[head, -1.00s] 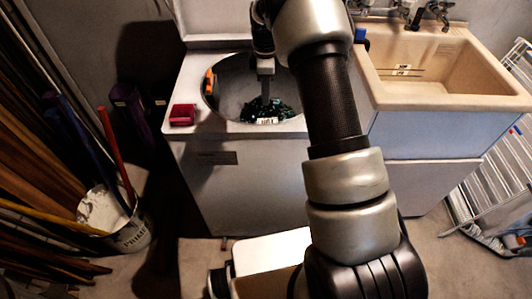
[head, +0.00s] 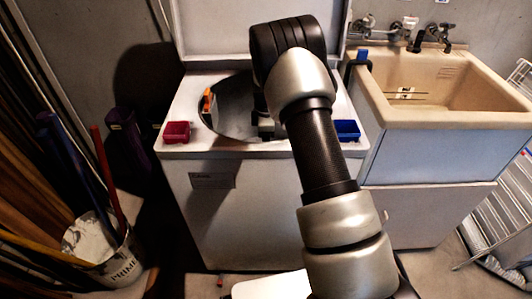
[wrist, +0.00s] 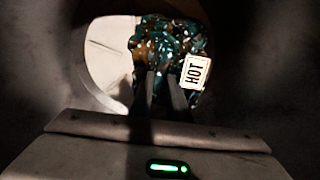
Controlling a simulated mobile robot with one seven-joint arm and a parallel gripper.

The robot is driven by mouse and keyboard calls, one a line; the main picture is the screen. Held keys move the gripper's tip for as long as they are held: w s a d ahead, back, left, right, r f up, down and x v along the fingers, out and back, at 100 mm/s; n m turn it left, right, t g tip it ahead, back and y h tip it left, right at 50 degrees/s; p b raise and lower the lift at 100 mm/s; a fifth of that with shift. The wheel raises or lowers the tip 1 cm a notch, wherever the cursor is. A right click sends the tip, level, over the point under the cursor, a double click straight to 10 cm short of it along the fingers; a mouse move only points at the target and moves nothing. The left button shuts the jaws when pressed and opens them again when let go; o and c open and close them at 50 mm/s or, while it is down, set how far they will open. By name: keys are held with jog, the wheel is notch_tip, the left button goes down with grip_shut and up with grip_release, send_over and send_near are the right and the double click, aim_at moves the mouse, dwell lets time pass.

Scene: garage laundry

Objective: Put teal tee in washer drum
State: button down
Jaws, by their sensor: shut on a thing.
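The washer (head: 232,215) is a white top-loader with its lid up and a round drum mouth (head: 228,110) open on top. My gripper (head: 266,130) is over the near part of this mouth in the head view, with my forearm hiding much of it. In the wrist view my gripper's two fingers (wrist: 164,92) are shut on the teal tee (wrist: 165,40), a dark teal and brown speckled cloth. A white label reading HOT (wrist: 195,72) shows at the cloth's right edge. The tee is hidden in the head view now. A pale disc lies behind it.
A red box (head: 177,131) and a blue box (head: 347,130) sit on the washer top, left and right of the mouth. An orange item (head: 208,101) is at the mouth's left edge. A beige sink (head: 440,90) stands right; a bucket (head: 100,250) stands left.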

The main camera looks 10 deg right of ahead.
jog(key=shift+f, duration=1)
jog(key=shift+f, duration=0.1)
jog(key=shift+f+b, duration=0.55)
jog(key=c, duration=1.7)
grip_release()
